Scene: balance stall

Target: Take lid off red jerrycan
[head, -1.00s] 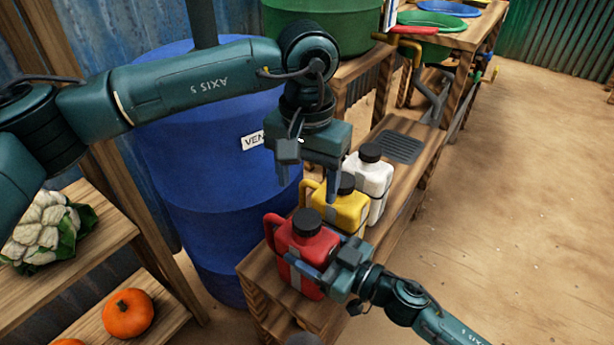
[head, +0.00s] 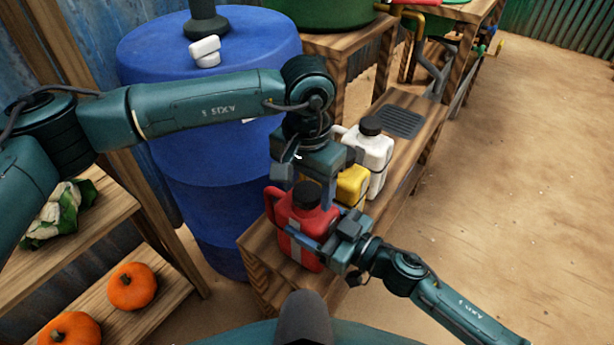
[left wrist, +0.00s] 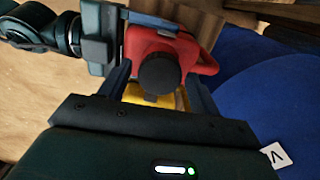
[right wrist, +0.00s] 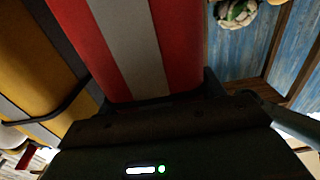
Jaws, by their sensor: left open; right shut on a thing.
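The red jerrycan (head: 302,218) stands upright at the near end of a wooden bench, with its black lid (head: 306,195) on top. My right gripper (head: 315,247) is shut on the jerrycan's body; its red side with a grey stripe (right wrist: 125,45) fills much of the right wrist view. My left gripper (head: 305,183) is open, just above and behind the lid. In the left wrist view the lid (left wrist: 160,73) lies between the open fingers (left wrist: 160,88), with no clear contact.
A yellow jerrycan (head: 352,187) and a white jerrycan (head: 372,160) stand behind the red one on the bench (head: 262,262). A blue barrel (head: 200,150) stands to the left. Pumpkins (head: 132,287) sit on shelves at the left.

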